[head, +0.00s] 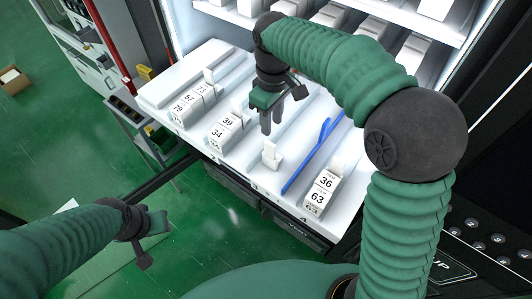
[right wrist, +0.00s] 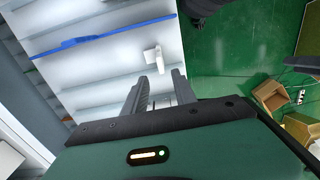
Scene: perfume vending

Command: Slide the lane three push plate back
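The lane three push plate (head: 271,156) is a small white upright piece near the front of the pulled-out white shelf (head: 188,113), in a lane with no boxes. It also shows in the right wrist view (right wrist: 153,58), just beyond my fingertips. My right gripper (head: 272,128) is above and behind the plate in the head view, fingers pointing down. In the right wrist view its two fingers (right wrist: 160,80) are apart with nothing between them, and no contact with the plate shows. My left gripper (head: 148,232) is low at the left, away from the shelf; its finger gap is unclear.
A blue bar (head: 308,155) lies along the shelf right of the plate. White numbered boxes stand in neighbouring lanes: 34 and 39 (head: 226,128) to the left, 36 and 63 (head: 322,190) to the right. Cardboard boxes (right wrist: 272,95) lie on the green floor.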

